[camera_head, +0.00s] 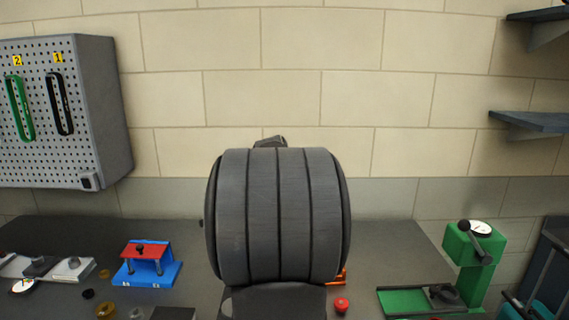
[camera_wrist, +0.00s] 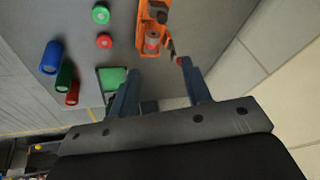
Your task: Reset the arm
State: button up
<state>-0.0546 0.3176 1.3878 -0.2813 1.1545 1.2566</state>
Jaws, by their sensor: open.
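My gripper (camera_wrist: 158,85) shows in the wrist view with its two blue-grey fingers apart and nothing between them. It hangs over the grey table (camera_wrist: 212,22), near an orange device (camera_wrist: 152,18) that holds a reddish cylinder. In the head view my own arm fills the middle and hides my gripper and much of the table behind it.
A blue and red fixture (camera_head: 150,268) stands left on the table. A red button (camera_head: 341,305) lies right of my arm, with a green gauge stand (camera_head: 470,250) farther right. A pegboard (camera_head: 95,140) hangs left. Blue (camera_wrist: 51,57), green and red cups show in the wrist view.

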jog(key=m, duration=0.1)
jog(key=s+r+m, duration=0.1)
jog(key=m, duration=0.1)
jog(key=r+m, duration=0.1)
jog(key=shift+s+m+t, duration=0.3)
jog(key=shift+m, duration=0.1)
jog(key=c, duration=0.7)
jog(key=shift+d+f+y, duration=0.2)
jog(key=shift+f+y, duration=0.1)
jog(key=shift+f, duration=0.05)
grip_shut()
jog(key=s+d+f+m+g+y, duration=0.15)
jog(key=d+f+g+y, duration=0.3)
jog(key=f, duration=0.65)
jog(key=w+d+f+m+t+y, duration=0.1)
jog(key=d+f+m+t+y, duration=0.1)
jog(key=d+f+t+y, duration=0.35)
jog(key=w+d+f+m+t+y, duration=0.1)
jog(key=d+f+m+t+y, duration=0.1)
jog(key=d+y, duration=0.55)
jog(key=shift+h, duration=0.55)
jog(key=x, duration=1.2)
jog(key=shift+w+r, duration=0.1)
jog(key=shift+w, duration=0.15)
